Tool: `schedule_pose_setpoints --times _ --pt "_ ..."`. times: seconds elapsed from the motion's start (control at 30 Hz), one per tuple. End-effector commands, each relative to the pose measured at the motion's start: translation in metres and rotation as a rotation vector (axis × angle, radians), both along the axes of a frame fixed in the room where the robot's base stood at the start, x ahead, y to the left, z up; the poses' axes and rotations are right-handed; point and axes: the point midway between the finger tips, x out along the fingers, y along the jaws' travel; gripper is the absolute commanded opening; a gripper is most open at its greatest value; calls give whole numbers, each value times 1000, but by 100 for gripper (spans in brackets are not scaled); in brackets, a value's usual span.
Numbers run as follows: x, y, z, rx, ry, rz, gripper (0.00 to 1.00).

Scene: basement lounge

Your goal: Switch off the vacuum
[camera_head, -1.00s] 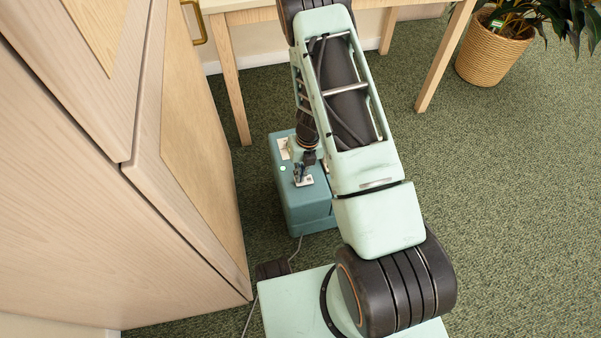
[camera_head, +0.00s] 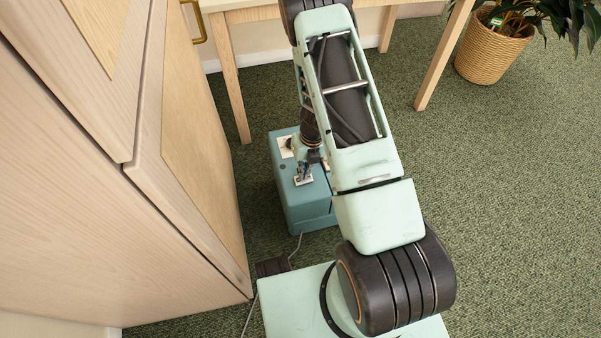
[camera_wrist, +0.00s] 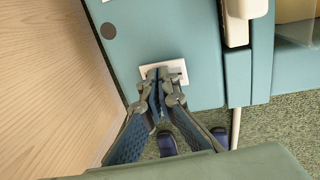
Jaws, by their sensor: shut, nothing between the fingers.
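The vacuum (camera_head: 310,207) is a teal box on the carpet, partly hidden by my arm. It also shows in the wrist view (camera_wrist: 160,32). On its top is a small white switch plate (camera_head: 304,181), which shows in the wrist view (camera_wrist: 178,66) too. My gripper (camera_head: 304,172) is shut and empty, pointing down at this plate. In the wrist view its fingertips (camera_wrist: 158,78) overlap the plate and hide the switch itself; I cannot tell if they touch it. A round indicator (camera_head: 283,167) on the top is dark, also in the wrist view (camera_wrist: 108,31).
A wooden cabinet (camera_head: 200,150) stands close on the left of the vacuum. A wooden table (camera_head: 232,80) is behind it. A grey cord (camera_head: 297,247) runs from the vacuum toward my base. A potted plant (camera_head: 492,48) stands at the back right. The carpet on the right is clear.

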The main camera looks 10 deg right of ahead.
Motion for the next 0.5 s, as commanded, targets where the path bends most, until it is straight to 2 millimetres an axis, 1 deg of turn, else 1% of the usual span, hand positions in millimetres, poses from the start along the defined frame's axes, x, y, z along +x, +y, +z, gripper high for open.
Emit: schedule_pose_setpoints --times 0.33,0.43,0.5 --pt "1 0 2 0 -1 1 0" --pt "2 -1 11 -1 -3 3 0" --pt "2 -2 20 -1 -3 3 0"
